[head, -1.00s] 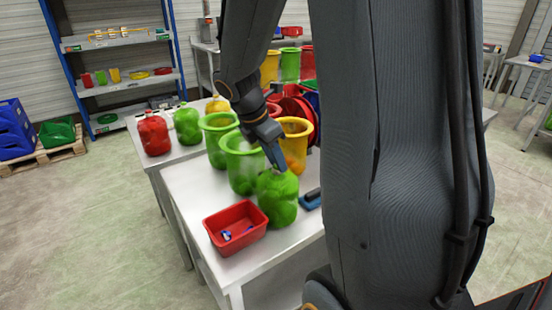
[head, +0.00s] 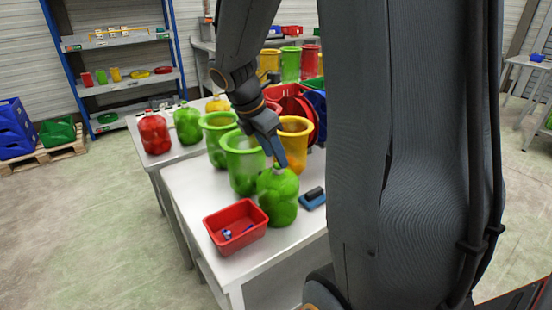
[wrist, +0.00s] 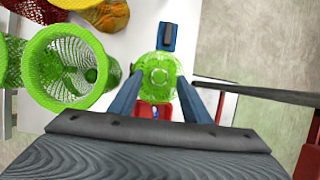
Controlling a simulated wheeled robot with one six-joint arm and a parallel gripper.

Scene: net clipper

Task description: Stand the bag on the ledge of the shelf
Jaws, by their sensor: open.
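A green bag (head: 278,200) with a narrow neck stands upright on the metal table (head: 190,185), between a red bin and a blue tool. My gripper (head: 280,160) is at the top of this bag, pointing down. In the wrist view my gripper (wrist: 160,82) is open, with one blue finger on each side of the green bag (wrist: 158,75). I cannot tell whether the fingers touch it. A blue-framed shelf (head: 125,72) with grey boards stands against the wall at the far left. Which part is its ledge I cannot tell.
A red bin (head: 236,228) with small items stands at the table's front. A blue tool (head: 313,198) lies right of the bag. Green net baskets (head: 243,165) and an orange one (head: 293,140) stand close behind. A red bag (head: 154,134) stands further left.

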